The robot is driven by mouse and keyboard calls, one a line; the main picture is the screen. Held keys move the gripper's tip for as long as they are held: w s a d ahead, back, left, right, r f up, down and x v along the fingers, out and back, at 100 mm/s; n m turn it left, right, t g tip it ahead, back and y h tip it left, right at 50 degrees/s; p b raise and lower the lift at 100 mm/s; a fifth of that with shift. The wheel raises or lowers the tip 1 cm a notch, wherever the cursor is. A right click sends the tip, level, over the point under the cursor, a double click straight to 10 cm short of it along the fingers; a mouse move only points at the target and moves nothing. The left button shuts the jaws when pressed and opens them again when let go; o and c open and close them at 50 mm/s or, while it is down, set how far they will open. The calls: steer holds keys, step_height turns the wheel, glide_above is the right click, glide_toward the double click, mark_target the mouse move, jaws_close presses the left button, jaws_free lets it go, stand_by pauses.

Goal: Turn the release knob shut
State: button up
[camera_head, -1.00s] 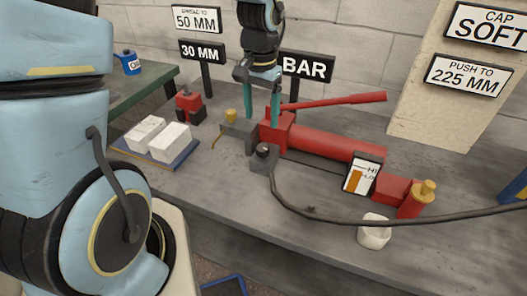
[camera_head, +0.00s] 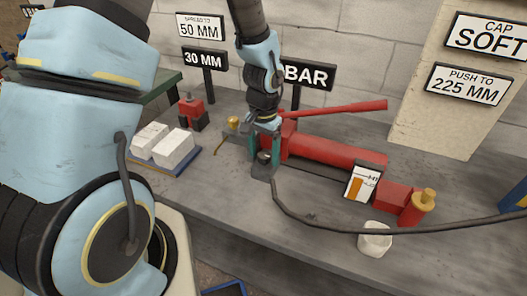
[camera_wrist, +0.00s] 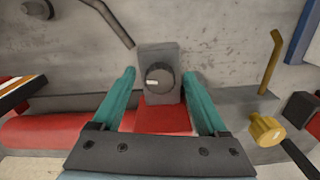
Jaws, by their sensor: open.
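The release knob (camera_wrist: 159,78) is a dark round knob with a pale mark, on a grey block at the end of the red pump. In the head view the knob (camera_head: 264,157) sits at the pump's near left end. My gripper (camera_head: 265,153) is lowered there, with its teal fingers either side of the knob. In the wrist view my gripper (camera_wrist: 162,84) is open, one finger left and one right of the knob, with gaps showing on both sides. I cannot tell how far the fingertips reach past the knob's face.
The red pump (camera_head: 335,152) carries a long red lever (camera_head: 345,106) above it. A black hose (camera_head: 320,217) runs right from the grey block.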

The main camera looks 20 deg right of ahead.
steer(key=shift+c, duration=0.2)
jaws_close()
stand_by(0.3)
steer(key=shift+m, duration=0.3)
steer(key=m+p, duration=0.1)
steer(key=m, duration=0.2)
steer(key=shift+w+r+m, duration=0.1)
steer(key=shift+m, duration=0.2)
steer(key=m+p, duration=0.1)
steer(key=m, duration=0.2)
steer(key=shift+m, duration=0.3)
steer(key=m+p, duration=0.1)
steer(key=m, duration=0.3)
steer(key=shift+w+p, duration=0.1)
steer(key=shift+p, duration=0.3)
steer(key=shift+m+p, duration=0.65)
steer(key=shift+m, duration=1.35)
